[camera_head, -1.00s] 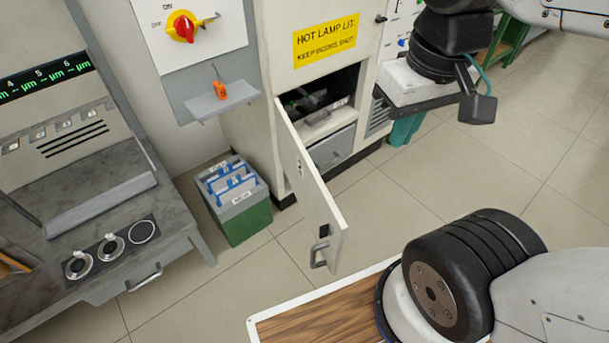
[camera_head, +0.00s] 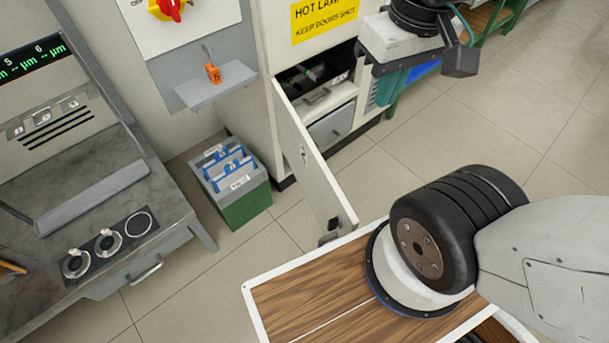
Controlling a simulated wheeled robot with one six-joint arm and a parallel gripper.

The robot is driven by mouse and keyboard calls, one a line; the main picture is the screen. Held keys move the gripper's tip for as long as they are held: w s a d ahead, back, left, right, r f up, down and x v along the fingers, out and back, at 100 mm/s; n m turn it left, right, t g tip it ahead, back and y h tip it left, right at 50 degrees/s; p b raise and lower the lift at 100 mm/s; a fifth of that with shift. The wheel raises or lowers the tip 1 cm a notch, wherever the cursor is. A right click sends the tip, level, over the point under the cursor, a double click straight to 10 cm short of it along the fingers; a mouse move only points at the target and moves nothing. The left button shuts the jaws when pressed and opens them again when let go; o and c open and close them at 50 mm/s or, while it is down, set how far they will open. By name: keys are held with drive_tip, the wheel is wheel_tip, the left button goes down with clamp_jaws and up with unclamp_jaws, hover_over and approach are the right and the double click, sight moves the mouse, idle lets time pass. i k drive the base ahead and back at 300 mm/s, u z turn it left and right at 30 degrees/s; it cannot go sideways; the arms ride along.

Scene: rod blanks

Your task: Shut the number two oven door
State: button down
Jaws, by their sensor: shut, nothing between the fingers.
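The white oven door (camera_head: 308,155) stands open, hinged at its left edge on a tall cream cabinet and swung out toward me. Its inner face is partly in view, and its handle (camera_head: 328,238) is at the low outer end, near the edge of my deck. I cannot read a number on the door. The oven opening (camera_head: 315,80) is dark, with small items on a shelf.
A yellow warning sign (camera_head: 323,16) is above the opening. A green box with blue dividers (camera_head: 235,185) stands on the floor left of the door. A grey bench (camera_head: 100,190) is at the left. Tiled floor is clear at right.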

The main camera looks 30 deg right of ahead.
sight(326, 200)
drive_tip(key=z, duration=0.5)
drive_tip(key=k, duration=0.9)
drive_tip(key=u, duration=0.4)
